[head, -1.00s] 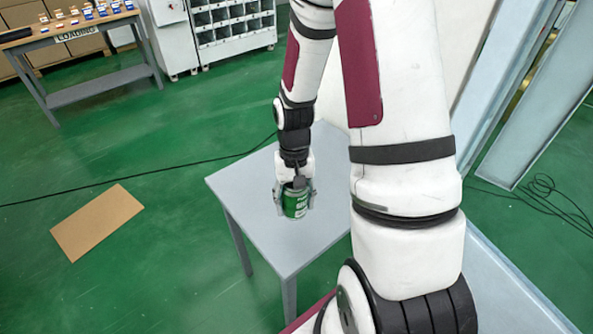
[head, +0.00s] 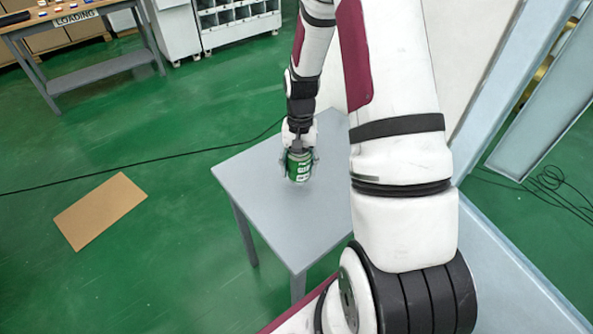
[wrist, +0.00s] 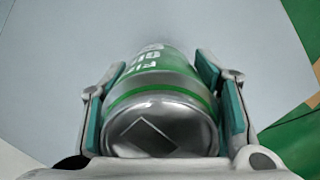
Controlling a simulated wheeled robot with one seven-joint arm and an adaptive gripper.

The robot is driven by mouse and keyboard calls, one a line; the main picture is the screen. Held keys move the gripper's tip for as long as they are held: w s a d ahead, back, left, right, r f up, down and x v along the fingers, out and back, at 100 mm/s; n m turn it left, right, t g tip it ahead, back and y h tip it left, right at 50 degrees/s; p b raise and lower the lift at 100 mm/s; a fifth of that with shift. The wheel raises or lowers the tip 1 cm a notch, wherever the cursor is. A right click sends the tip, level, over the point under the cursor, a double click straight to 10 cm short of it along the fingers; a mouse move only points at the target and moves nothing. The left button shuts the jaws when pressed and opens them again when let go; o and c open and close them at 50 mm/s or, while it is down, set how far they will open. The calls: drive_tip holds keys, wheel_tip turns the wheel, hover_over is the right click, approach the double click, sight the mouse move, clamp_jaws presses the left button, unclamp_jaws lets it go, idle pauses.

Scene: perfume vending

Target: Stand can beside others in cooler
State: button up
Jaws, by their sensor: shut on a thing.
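A green can with white lettering and a silver end (head: 299,167) is between the fingers of my gripper (head: 299,163) in the head view. My gripper is shut on it, a finger on each side. The can is over the grey table (head: 265,205); I cannot tell whether its lower end touches the top. In the wrist view the can (wrist: 155,105) fills the middle, its silver end nearest the camera, with the gripper's teal-padded fingers (wrist: 165,105) on both sides. The cooler and other cans cannot be made out.
A flat brown board (head: 100,210) lies on the green floor at left. A bench marked LOADING (head: 85,50) and a white bin rack (head: 238,22) stand at the back. A thin cable (head: 160,157) crosses the floor. Pale panels (head: 540,100) stand at right.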

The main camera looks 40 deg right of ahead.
sight(297, 171)
drive_tip(key=shift+w+d, duration=0.2)
drive_tip(key=shift+w, duration=0.65)
drive_tip(key=shift+f, duration=1.8)
drive_tip(key=o, duration=1.5)
drive_tip(key=shift+f, duration=0.15)
